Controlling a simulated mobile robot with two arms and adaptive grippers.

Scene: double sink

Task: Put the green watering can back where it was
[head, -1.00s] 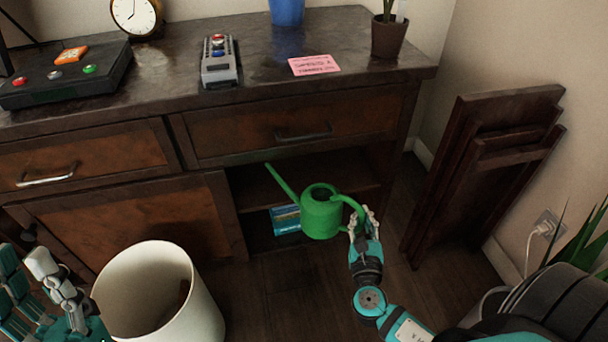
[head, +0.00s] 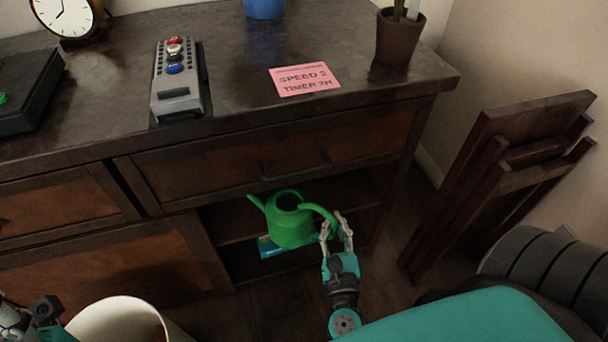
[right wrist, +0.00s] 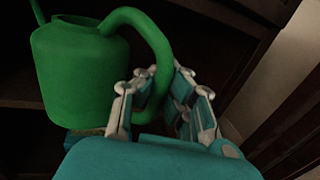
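The green watering can (head: 290,222) is upright at the open shelf compartment under the drawer, its spout pointing left. My right gripper (head: 337,228) is at its right side, with the fingers closed around the curved handle. In the right wrist view, the can (right wrist: 80,75) is at the left and its handle runs down between my fingers (right wrist: 160,85). I cannot tell whether the can's base touches the shelf. My left gripper (head: 40,312) is only partly in view at the lower left corner, and its finger opening is hidden.
A blue box (head: 268,247) lies behind and below the can. A white bin (head: 120,312) stands in front of the cabinet. Folded dark wooden furniture (head: 490,180) leans at the right wall. The countertop (head: 230,70) holds a pink note (head: 304,79) and a control box (head: 178,85).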

